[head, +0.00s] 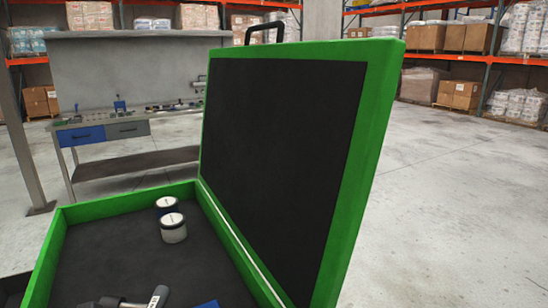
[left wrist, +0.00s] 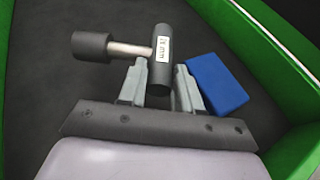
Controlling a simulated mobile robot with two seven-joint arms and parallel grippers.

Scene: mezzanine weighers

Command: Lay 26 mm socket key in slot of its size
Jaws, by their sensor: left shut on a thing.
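The socket key (left wrist: 160,50) has a dark cylinder with a white label, a pale shaft and a thicker dark end at the left. The label ends in "mm", but I cannot read its number surely. My left gripper (left wrist: 161,74) is shut on the labelled cylinder, with one finger on each side, inside the green case. In the head view, part of the key (head: 158,296) shows at the bottom edge, and my left gripper is out of that picture. No slot is visible in either view. My right gripper is not in view.
The green case (head: 48,255) has a dark floor, and its tall lid (head: 385,110) stands open at the right. A blue block (left wrist: 217,82) lies right of the key. Two pale-topped round containers (head: 173,230) (head: 167,205) stand farther back in the case. A workbench (head: 110,130) stands behind.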

